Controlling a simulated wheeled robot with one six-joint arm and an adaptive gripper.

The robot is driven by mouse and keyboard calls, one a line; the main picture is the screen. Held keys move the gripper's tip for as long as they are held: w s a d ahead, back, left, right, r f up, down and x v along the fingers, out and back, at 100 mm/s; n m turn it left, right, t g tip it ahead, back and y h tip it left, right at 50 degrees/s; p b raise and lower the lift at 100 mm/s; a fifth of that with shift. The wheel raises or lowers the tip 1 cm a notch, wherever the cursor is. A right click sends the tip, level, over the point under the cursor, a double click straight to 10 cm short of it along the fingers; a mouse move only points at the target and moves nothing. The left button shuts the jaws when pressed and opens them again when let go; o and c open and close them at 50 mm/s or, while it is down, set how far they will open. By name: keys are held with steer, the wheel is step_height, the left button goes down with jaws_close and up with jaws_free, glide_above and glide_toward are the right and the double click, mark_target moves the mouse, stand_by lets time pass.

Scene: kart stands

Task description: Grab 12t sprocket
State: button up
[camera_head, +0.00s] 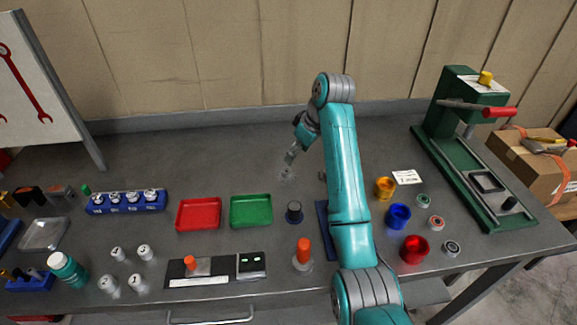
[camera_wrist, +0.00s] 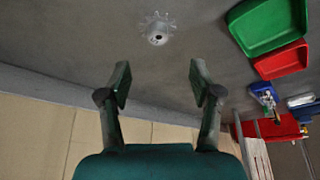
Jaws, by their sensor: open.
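A small grey toothed sprocket (camera_wrist: 157,28) lies flat on the grey bench in the wrist view, with a raised hub at its middle. I cannot count its teeth. In the head view the sprocket (camera_head: 286,174) is small and faint, partly behind my gripper (camera_head: 291,155). In the wrist view my gripper (camera_wrist: 159,78) is open and empty, its two fingers wide apart. The sprocket lies beyond the fingertips, roughly in line with the gap between them, and no finger touches it.
A green tray (camera_head: 251,211) and a red tray (camera_head: 198,214) stand in front and left. Coloured cups, including a blue one (camera_head: 398,216), stand right of my arm. A green press (camera_head: 466,150) is at far right. The bench around the sprocket is clear.

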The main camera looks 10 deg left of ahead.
mark_target(287, 170)
steer(key=x, duration=1)
steer(key=shift+w+f, duration=0.1)
steer(key=shift+w, duration=0.1)
jaws_close()
